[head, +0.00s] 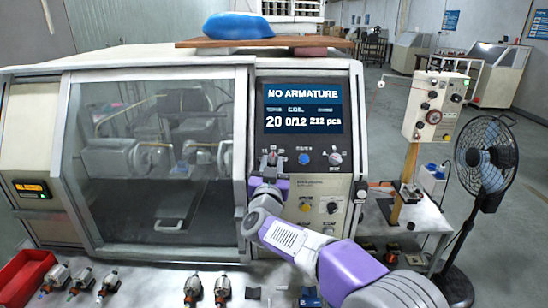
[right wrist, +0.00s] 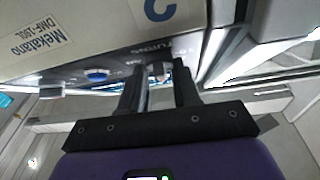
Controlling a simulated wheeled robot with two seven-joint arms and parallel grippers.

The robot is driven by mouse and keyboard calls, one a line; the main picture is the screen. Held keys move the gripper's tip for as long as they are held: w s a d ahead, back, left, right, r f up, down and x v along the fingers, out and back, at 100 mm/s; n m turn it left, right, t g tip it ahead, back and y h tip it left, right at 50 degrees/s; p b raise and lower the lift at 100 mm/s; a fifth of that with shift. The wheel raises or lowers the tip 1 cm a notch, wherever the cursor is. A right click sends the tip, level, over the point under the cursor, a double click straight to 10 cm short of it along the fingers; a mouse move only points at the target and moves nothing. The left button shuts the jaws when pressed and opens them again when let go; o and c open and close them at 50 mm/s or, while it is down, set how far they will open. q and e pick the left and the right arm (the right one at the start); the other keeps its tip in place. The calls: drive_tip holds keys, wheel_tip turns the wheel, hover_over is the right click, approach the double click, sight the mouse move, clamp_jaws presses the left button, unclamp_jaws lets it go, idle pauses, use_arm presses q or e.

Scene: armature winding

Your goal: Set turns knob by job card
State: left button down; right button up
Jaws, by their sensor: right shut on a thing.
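The winding machine's display (head: 303,108) reads "NO ARMATURE", with 20 at the left, 0/12 and 212 pcs. My right gripper (head: 268,172) is at the left end of the knob row below the display, and its jaws hide the knob there. In the right wrist view my right gripper (right wrist: 159,76) is shut on the turns knob (right wrist: 157,69), which shows only partly between the fingers, under a TURNS label seen upside down. A blue knob (head: 304,158) and a selector knob (head: 335,158) stand free to its right. No legible job card shows. My left gripper is out of view.
The machine's clear door (head: 155,160) fills the left. Several armatures (head: 192,290) stand on the bench in front, with a red bin (head: 22,278) at the left. A black fan (head: 486,160) and a winding stand (head: 436,108) are at the right.

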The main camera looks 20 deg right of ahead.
drive_tip(key=m+h+p, duration=0.1)
drive_tip(key=m, duration=0.1)
drive_tip(key=m+g+h+p, duration=0.2)
drive_tip(key=m, duration=0.1)
drive_tip(key=shift+w+a+r+m+h, duration=0.15)
drive_tip(key=shift+a+r+m+h, duration=0.15)
drive_tip(key=shift+a+h, duration=0.1)
drive_tip(key=shift+w+a+m+g+h+p, duration=0.1)
drive_tip(key=shift+m+g+h+p, duration=0.5)
drive_tip(key=shift+m+g+p, duration=0.6)
drive_tip(key=shift+w+m+g+h+p, duration=0.1)
drive_tip(key=shift+m+g+h+p, duration=0.6)
drive_tip(key=shift+m, duration=0.9)
drive_tip(key=o, duration=0.7)
drive_tip(key=shift+s, duration=0.1)
drive_tip(key=shift+s+a, duration=0.15)
drive_tip(key=shift+a, duration=0.15)
drive_tip(key=b+v, duration=0.1)
drive_tip(key=v, duration=0.5)
drive_tip(key=shift+s+a, duration=0.2)
drive_tip(key=shift+s, duration=0.15)
